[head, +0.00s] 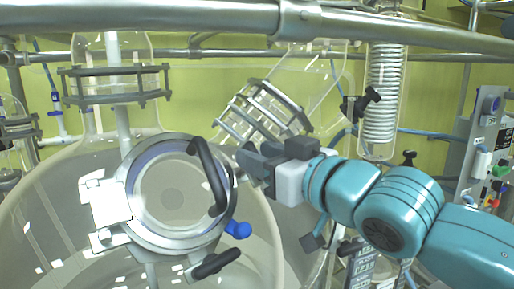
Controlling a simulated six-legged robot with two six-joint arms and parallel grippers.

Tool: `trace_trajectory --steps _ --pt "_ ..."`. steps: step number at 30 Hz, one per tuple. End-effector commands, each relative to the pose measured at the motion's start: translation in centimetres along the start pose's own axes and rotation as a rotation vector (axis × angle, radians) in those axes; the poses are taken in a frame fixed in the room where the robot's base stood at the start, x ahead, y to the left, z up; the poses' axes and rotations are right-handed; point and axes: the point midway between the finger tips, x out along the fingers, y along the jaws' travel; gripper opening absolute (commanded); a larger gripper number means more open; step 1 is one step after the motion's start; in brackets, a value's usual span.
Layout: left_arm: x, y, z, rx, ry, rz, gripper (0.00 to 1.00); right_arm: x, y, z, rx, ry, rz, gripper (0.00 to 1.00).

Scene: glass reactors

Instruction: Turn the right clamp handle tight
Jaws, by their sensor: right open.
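A round metal-rimmed glass port (172,194) is on the front of the large glass vessel. A black curved handle (208,176) spans its right side. A blue knob (238,229) sticks out at the lower right of the rim, and a black clamp handle (216,263) lies below it, tilted up to the right. My right gripper (243,163) is open, its dark fingers pointing left beside the upper right of the rim. It covers part of what is behind it, and I cannot tell whether it touches the rim. I cannot tell which handle is the right clamp handle. My left gripper is not in view.
A metal rail (180,20) crosses the top. Flanged glass necks (115,85) and a tilted flange (265,112) rise above the vessel. A coiled glass condenser (383,95) stands behind my right arm. A control panel (485,135) is at the far right.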

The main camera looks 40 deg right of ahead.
Motion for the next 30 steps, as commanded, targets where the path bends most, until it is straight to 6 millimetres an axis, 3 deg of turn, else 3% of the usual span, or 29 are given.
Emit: trace_trajectory --steps 4,13,17,25,30 --pt "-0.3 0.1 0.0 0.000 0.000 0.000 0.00 1.2 0.0 0.0 0.001 -0.001 -0.001 0.41" --pt "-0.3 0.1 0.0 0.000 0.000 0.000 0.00 1.3 0.0 0.0 0.001 0.001 -0.001 0.41" --pt "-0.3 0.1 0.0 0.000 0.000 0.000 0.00 1.3 0.0 0.0 0.000 0.000 -0.001 0.00" --pt "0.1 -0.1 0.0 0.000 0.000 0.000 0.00 1.3 -0.1 0.2 0.003 0.001 0.001 0.00" --pt "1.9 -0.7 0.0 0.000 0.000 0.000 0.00 1.3 -0.2 0.6 0.027 0.004 0.019 0.00"
